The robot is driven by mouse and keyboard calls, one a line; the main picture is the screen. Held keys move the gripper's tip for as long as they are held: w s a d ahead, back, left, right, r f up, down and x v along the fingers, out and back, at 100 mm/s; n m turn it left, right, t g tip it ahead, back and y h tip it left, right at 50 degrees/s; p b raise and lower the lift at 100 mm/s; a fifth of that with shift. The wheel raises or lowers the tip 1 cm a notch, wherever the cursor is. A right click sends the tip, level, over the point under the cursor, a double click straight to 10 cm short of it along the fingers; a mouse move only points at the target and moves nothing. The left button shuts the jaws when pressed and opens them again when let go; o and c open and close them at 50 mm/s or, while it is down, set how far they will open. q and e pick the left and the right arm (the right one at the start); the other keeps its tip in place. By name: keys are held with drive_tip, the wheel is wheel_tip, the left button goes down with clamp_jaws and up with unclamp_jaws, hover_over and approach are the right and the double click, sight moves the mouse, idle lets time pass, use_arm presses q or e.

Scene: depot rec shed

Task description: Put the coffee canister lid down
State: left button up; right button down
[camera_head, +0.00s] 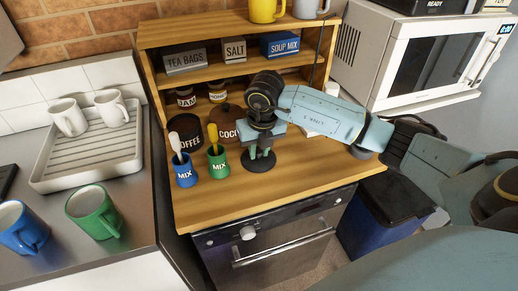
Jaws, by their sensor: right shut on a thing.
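The coffee canister (188,143) is a dark canister on the wooden counter at the left of the shelf unit, partly hidden by the mugs of utensils in front. My right gripper (261,149) reaches in from the right and points down over the middle of the counter. It is shut on the coffee canister lid (258,163), a dark round disc lying roughly level at or just above the wood. I cannot tell whether the lid touches the counter. The gripper hides the lid's top centre. My left gripper is not in view.
A blue mug (186,177) and a green mug (217,166), both marked MIX, hold utensils left of the lid. A brown cocoa canister (226,132) stands behind. The wooden counter (310,172) is clear right of the lid. A microwave (375,50) stands at the right.

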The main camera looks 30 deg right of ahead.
sight(262, 162)
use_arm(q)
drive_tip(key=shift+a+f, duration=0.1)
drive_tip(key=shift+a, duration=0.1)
use_arm(e)
drive_tip(key=c, duration=1.2)
unclamp_jaws()
drive_tip(key=shift+c, duration=0.2)
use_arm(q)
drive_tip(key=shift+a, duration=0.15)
use_arm(e)
drive_tip(key=shift+r, duration=0.4)
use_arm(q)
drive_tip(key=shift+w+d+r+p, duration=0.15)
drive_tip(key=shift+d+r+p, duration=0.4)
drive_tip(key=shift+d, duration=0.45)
use_arm(e)
wheel_tip(262, 162, up, 11)
drive_tip(key=s, duration=0.1)
drive_tip(key=shift+s+a+r, duration=0.15)
drive_tip(key=shift+s, duration=0.2)
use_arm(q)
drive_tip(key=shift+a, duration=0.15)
